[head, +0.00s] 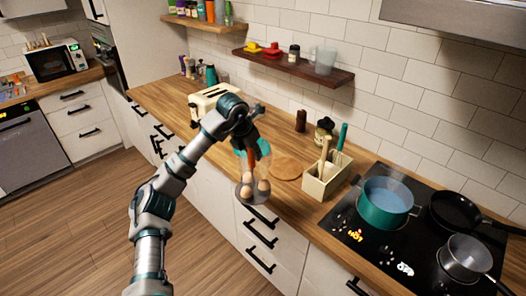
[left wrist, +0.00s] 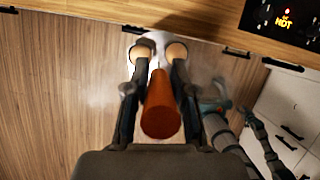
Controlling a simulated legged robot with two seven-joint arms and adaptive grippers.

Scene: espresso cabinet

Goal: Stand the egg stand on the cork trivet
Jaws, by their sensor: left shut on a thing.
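My left gripper (head: 248,146) is shut on the egg stand's orange-brown handle (left wrist: 160,105). In the head view the base overlaps the counter's front edge and drawer fronts. The round cork trivet (head: 287,168) lies flat on the counter, just right of and beyond the stand, and bare where visible. My right arm seems to show at the right of the left wrist view; its gripper is unclear.
A utensil box (head: 322,187) stands right of the trivet. Beyond it is the hob with a teal pot (head: 385,208) and a "HOT" sign. A toaster (head: 207,102) stands left on the counter. A dark jar (head: 301,121) stands behind the trivet.

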